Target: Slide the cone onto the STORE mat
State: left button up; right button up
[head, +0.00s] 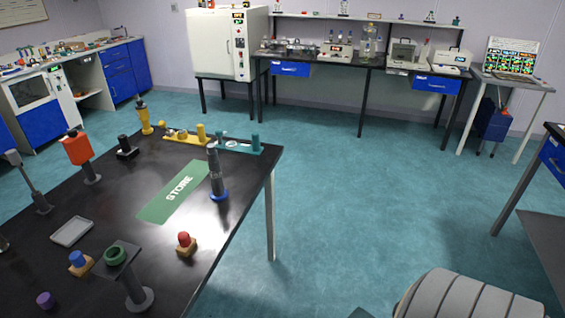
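The green STORE mat (172,196) lies flat and bare on the black table, with its white lettering facing up. I cannot tell for sure which thing is the cone. A tall grey stepped piece on a blue round base (217,178) stands upright just right of the mat, close to the table's right edge. A yellow upright piece with a dark top (144,116) stands beyond the mat at the far edge. Neither of my grippers shows in the head view.
Around the mat on the black table (222,232) stand a white tray (72,231), a red-topped block (185,243), a green ring on a stand (115,254), an orange-red holder (77,148), a black block (126,148) and a teal rack (237,146). The floor to the right is open.

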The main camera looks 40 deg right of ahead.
aim_at(218, 193)
jog(key=z, duration=0.9)
